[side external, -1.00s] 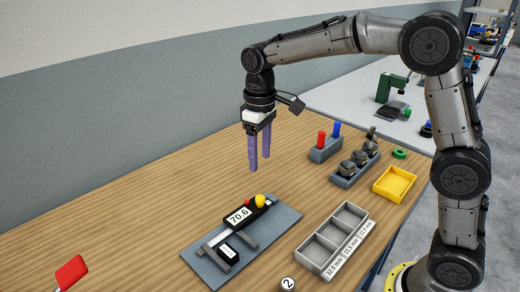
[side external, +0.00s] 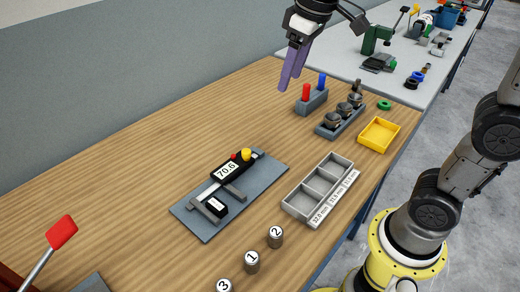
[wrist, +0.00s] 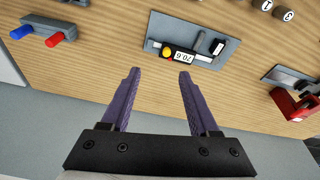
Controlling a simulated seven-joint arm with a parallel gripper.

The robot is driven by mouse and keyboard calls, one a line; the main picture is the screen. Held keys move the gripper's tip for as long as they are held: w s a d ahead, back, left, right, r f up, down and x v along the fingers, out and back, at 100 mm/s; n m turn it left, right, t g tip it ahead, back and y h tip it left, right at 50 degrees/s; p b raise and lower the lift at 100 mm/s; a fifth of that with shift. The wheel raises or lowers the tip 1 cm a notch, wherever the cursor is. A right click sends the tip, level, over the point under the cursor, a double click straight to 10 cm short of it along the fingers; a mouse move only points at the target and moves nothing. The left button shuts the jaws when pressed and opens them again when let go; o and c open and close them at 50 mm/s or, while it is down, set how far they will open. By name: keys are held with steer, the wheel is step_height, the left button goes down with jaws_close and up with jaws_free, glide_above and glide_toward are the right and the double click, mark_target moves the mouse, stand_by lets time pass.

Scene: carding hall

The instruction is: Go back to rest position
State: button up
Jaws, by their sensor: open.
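My gripper (side external: 290,82) is in the air above the far part of the wooden table, near the top edge of the side view. In the wrist view its two purple fingers (wrist: 158,72) stand apart with nothing between them. The gripper is open and empty. The caliper (side external: 228,178), with its 70.6 display and yellow knob, lies on a grey plate (side external: 265,183); it also shows in the wrist view (wrist: 192,55) beyond the fingertips. The fingers touch nothing.
A grey three-compartment tray (side external: 319,188) is empty. A yellow tray (side external: 379,134), a holder with red and blue pegs (side external: 312,100) and a rack of dark round parts (side external: 340,120) stand behind. Numbered cylinders (side external: 252,262) and a red-ended tool (side external: 61,232) are at the front.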

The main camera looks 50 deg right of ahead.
steer(key=s+d+f+m+t, duration=0.1)
steer(key=s+f, duration=0.3)
steer(key=s, duration=0.4)
steer(key=s+d+f+m+t, duration=0.1)
steer(key=s+f, duration=0.2)
steer(key=s, duration=0.5)
steer(key=shift+s+d+f+t, duration=0.15)
steer(key=shift+s+f+t, duration=0.2)
steer(key=shift+f+t, duration=0.05)
